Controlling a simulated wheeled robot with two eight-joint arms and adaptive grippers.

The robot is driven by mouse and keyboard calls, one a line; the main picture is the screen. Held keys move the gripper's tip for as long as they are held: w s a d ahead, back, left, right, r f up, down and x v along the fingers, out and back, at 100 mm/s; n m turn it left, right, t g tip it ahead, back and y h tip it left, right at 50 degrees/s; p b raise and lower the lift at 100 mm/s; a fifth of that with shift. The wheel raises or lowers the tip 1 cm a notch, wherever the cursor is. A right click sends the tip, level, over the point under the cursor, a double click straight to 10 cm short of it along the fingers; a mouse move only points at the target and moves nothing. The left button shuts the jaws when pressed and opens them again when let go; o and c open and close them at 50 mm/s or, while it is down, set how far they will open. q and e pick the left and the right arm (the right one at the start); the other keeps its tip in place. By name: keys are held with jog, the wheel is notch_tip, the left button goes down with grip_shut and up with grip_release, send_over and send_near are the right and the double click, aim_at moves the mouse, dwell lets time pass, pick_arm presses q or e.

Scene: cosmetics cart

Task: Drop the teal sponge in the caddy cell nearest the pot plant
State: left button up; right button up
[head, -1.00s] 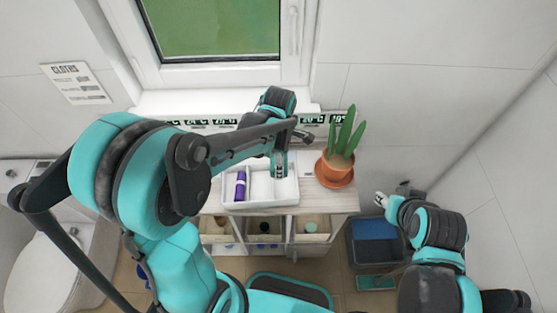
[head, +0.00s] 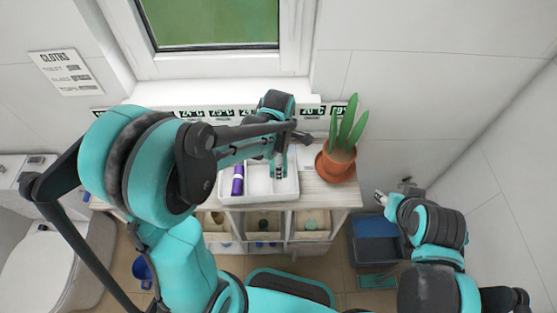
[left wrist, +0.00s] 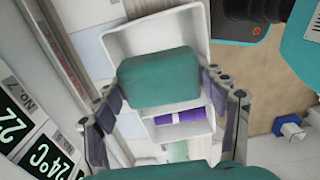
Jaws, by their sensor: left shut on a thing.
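My left gripper (left wrist: 165,98) is shut on the teal sponge (left wrist: 160,77), with a finger at each side of it. In the head view the left gripper (head: 279,170) is over the right part of the white caddy (head: 250,198). In the left wrist view the sponge covers part of the caddy (left wrist: 205,40), and how high it is above the floor of the cell is hard to tell. A purple bottle (head: 238,180) lies in the caddy's left cell. The pot plant (head: 338,165) stands just right of the caddy. My right gripper (head: 381,197) is low at the right, its jaws unclear.
The caddy stands on a wooden cart top (head: 330,193) with open bins (head: 263,223) below. Digital displays (head: 222,113) line the wall behind. A blue-grey bin (head: 376,245) stands on the floor at the right.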

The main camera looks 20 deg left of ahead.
pick_arm(q)
jog(key=o, duration=1)
jog(key=shift+o, duration=0.2)
jog(key=shift+r, duration=0.1)
notch_tip(320, 180, up, 12)
jog(key=s+a+f+m+t+b, duration=0.2)
jog(key=s+f+m+t+b, duration=0.1)
jog(key=m, duration=0.7)
jog(key=s+a+f+m+t+b, duration=0.2)
jog(key=s+f+m+t+b, duration=0.2)
jog(key=m, duration=0.7)
jog(key=s+f+b, duration=0.2)
jog(key=s, duration=0.1)
jog(key=shift+s+a, duration=0.15)
jog(key=shift+a, duration=0.2)
